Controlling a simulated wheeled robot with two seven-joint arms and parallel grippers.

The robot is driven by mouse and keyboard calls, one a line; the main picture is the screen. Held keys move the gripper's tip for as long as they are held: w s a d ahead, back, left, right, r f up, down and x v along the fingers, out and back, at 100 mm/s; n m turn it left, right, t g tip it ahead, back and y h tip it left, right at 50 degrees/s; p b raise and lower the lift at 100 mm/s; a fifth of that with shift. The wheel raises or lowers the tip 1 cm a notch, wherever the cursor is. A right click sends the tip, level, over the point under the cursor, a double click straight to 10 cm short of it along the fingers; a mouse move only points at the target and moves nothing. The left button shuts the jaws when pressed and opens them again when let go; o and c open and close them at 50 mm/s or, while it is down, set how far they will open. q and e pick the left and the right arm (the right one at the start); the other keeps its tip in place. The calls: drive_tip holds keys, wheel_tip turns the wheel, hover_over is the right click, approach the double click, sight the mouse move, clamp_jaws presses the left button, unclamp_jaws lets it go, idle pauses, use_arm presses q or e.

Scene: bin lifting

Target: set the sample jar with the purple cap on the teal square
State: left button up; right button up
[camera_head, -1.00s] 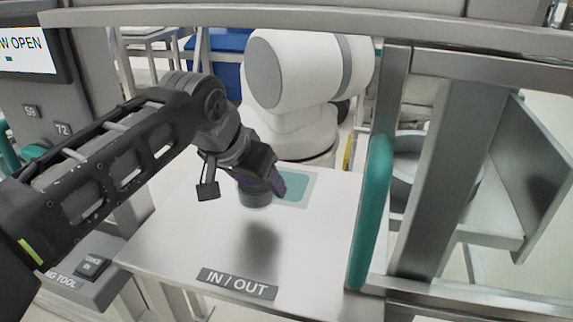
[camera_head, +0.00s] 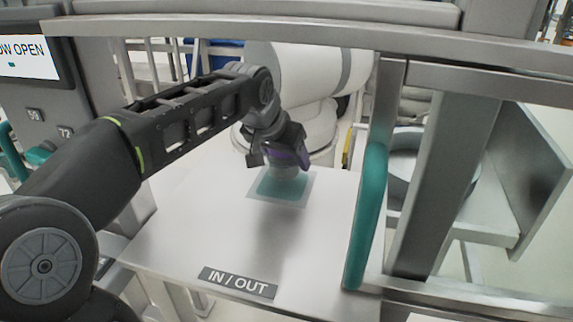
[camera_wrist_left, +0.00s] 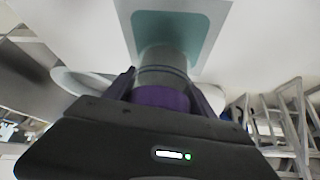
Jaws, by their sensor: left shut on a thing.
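My left gripper (camera_head: 284,150) is shut on the sample jar (camera_head: 286,172), with its fingers on either side of the purple cap. In the left wrist view the purple cap (camera_wrist_left: 160,97) lies between the two fingers, and the grey jar body (camera_wrist_left: 163,62) points toward the teal square (camera_wrist_left: 170,28). In the head view the teal square (camera_head: 283,186), inside a pale grey border, lies on the metal table (camera_head: 200,230). The jar is at the square's far part in the picture; I cannot tell whether its base touches it. My right gripper is not in view.
A teal vertical handle (camera_head: 367,215) and a metal frame stand right of the table. A white rounded machine (camera_head: 310,75) stands behind the square. An IN / OUT label (camera_head: 238,282) lies near the front edge. The table's front middle is clear.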

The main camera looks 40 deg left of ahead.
sight(284, 160)
use_arm(q)
drive_tip(key=shift+f, duration=1.1)
drive_tip(key=shift+f, duration=0.1)
drive_tip(key=shift+f, duration=0.15)
drive_tip(key=o, duration=1.7)
drive_tip(key=shift+o, duration=0.2)
drive_tip(key=shift+s+r, duration=0.15)
drive_tip(key=shift+r, duration=0.25)
drive_tip(key=shift+v, duration=3.55)
